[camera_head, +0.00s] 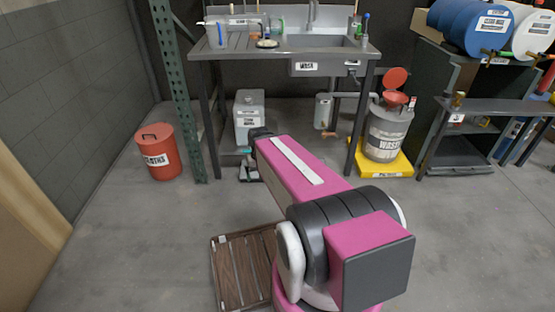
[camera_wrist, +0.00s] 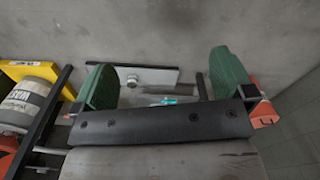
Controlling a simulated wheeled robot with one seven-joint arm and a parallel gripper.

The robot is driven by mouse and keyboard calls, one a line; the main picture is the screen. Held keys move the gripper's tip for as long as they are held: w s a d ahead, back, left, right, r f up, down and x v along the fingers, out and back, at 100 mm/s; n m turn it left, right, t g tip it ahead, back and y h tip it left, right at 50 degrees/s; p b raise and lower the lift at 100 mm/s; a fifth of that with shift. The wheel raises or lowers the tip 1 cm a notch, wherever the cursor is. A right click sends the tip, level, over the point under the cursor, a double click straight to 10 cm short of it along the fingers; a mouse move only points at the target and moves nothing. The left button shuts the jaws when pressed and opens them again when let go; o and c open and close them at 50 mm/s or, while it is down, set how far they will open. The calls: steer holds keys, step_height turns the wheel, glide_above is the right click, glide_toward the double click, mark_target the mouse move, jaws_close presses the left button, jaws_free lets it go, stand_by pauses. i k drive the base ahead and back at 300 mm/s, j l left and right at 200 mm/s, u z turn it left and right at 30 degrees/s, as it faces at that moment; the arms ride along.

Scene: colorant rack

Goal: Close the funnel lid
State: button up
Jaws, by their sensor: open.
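The funnel lid (camera_head: 396,79) is a round red disc standing raised and tilted above the red funnel (camera_head: 394,98). The funnel sits on top of a grey drum marked WASTE (camera_head: 387,133), right of the sink table. In the head view my arm reaches forward under the sink, left of the drum, and the fingers are hard to make out there.
The sink table (camera_head: 280,52) has legs and a crossbar near my arm. A pale container (camera_head: 249,118) stands under it. The drum stands on a yellow base (camera_head: 385,166). A dark shelf (camera_head: 465,160) is at the right; a red bin (camera_head: 158,152) is at the left. A wooden pallet (camera_head: 240,270) lies in front.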

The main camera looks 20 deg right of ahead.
mark_target(394, 78)
steer(key=z, duration=1.55)
